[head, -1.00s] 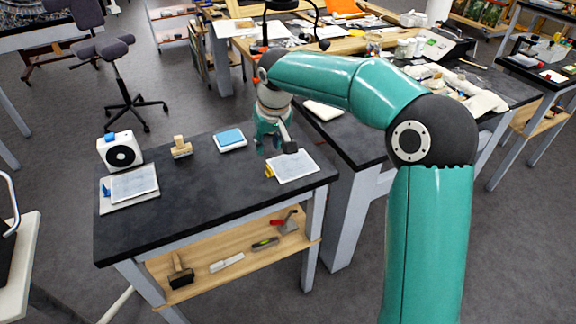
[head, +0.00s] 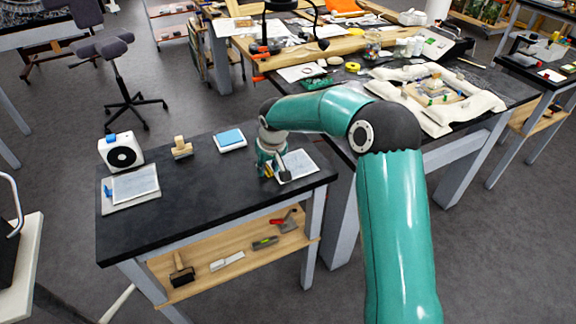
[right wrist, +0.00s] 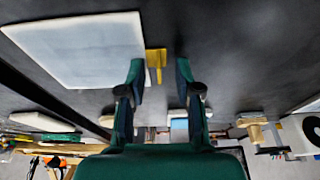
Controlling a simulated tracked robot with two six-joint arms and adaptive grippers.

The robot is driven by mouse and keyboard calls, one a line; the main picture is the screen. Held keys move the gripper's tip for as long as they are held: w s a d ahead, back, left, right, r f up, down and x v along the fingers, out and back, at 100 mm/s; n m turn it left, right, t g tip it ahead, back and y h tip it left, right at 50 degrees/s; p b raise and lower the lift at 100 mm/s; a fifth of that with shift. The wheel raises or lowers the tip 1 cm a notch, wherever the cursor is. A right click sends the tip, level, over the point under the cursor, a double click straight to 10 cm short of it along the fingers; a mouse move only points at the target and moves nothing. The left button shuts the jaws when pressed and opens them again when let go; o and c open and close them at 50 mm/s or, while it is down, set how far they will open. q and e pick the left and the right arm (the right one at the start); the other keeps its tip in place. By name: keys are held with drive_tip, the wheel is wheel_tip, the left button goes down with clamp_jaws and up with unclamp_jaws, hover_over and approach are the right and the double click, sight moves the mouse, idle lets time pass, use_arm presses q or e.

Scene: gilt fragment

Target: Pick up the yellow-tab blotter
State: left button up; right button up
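The yellow-tab blotter (head: 303,164) is a pale flat sheet lying on the dark bench near its right end. My right gripper (head: 274,173) is low over the bench at the blotter's left edge and hides part of it. In the right wrist view the blotter (right wrist: 75,48) lies at upper left, with its yellow tab (right wrist: 156,60) sticking out. My right gripper (right wrist: 160,72) is open, its two fingers apart on either side of the tab, with a gap on the right. I cannot tell the exact height of the fingertips. My left gripper is not in view.
A blue-tab sheet (head: 135,184) lies on a pale board at the bench's left end. A white box with a black disc (head: 121,152), a wooden-handled brush (head: 181,148) and a blue-topped pad (head: 230,139) stand along the back. The bench's front middle is clear.

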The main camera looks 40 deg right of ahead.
clamp_jaws()
idle(0.4)
